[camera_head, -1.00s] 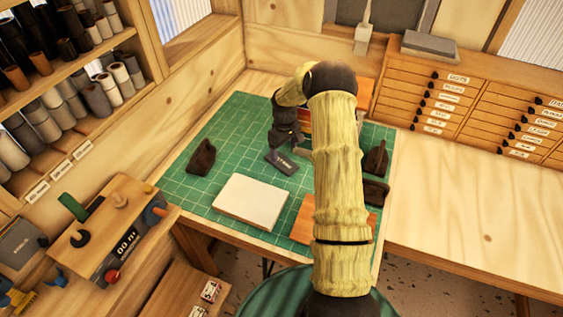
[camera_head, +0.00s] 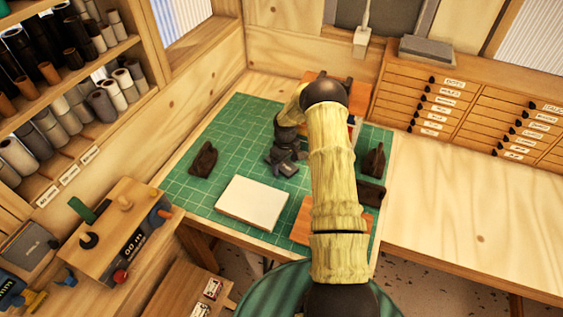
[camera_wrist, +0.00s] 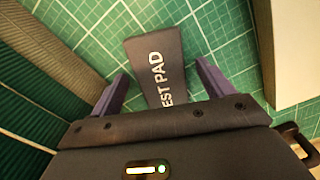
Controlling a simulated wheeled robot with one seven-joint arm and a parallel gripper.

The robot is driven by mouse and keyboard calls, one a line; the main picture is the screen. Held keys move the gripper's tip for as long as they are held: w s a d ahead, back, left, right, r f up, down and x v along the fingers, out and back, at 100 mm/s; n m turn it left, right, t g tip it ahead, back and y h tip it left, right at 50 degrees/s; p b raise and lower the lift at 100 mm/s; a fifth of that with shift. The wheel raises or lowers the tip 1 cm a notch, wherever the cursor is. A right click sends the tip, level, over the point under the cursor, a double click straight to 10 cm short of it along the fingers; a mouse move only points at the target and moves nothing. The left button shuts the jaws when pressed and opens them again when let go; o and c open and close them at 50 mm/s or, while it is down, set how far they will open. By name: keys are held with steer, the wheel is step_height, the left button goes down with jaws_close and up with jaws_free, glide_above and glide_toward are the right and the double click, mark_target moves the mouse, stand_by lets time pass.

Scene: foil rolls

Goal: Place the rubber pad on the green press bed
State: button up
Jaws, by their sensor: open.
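The rubber pad, a dark flat strip lettered "TEST PAD" in part (camera_wrist: 158,68), lies on the green gridded mat (camera_head: 232,125). In the head view the pad (camera_head: 287,169) is mostly under my gripper. My gripper (camera_wrist: 163,75) is open, with a purple finger on each side of the pad's lettered part, apart from it. In the head view my gripper (camera_head: 286,157) is low over the mat. I cannot tell a separate green press bed from the mat.
A pale slab (camera_head: 252,204) lies left of my arm. A dark brown block (camera_head: 203,158) stands on the left of the mat; others (camera_head: 374,159) stand to the right. Drawers (camera_head: 440,100) line the back. The right tabletop (camera_head: 470,205) is clear.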

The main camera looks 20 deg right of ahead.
mark_target(284, 167)
stand_by(0.5)
steer(key=c, duration=1.2)
steer(key=shift+r, duration=0.15)
steer(key=shift+w+r+b, duration=0.1)
steer(key=shift+r+b, duration=0.55)
steer(key=shift+b, duration=0.25)
steer(key=shift+s+a+r+b, duration=0.2)
steer(key=shift+s+r+b, duration=0.05)
steer(key=shift+r+b, duration=0.15)
steer(key=shift+s+a+r+b, duration=0.2)
steer(key=shift+r+b, duration=0.2)
steer(key=s+a+b, duration=0.6)
steer(key=s+a, duration=0.5)
steer(key=shift+s+a, duration=0.1)
steer(key=shift+a, duration=0.1)
steer(key=shift+s+a+r, duration=0.15)
steer(key=shift+s+a, duration=0.15)
steer(key=shift+s, duration=0.1)
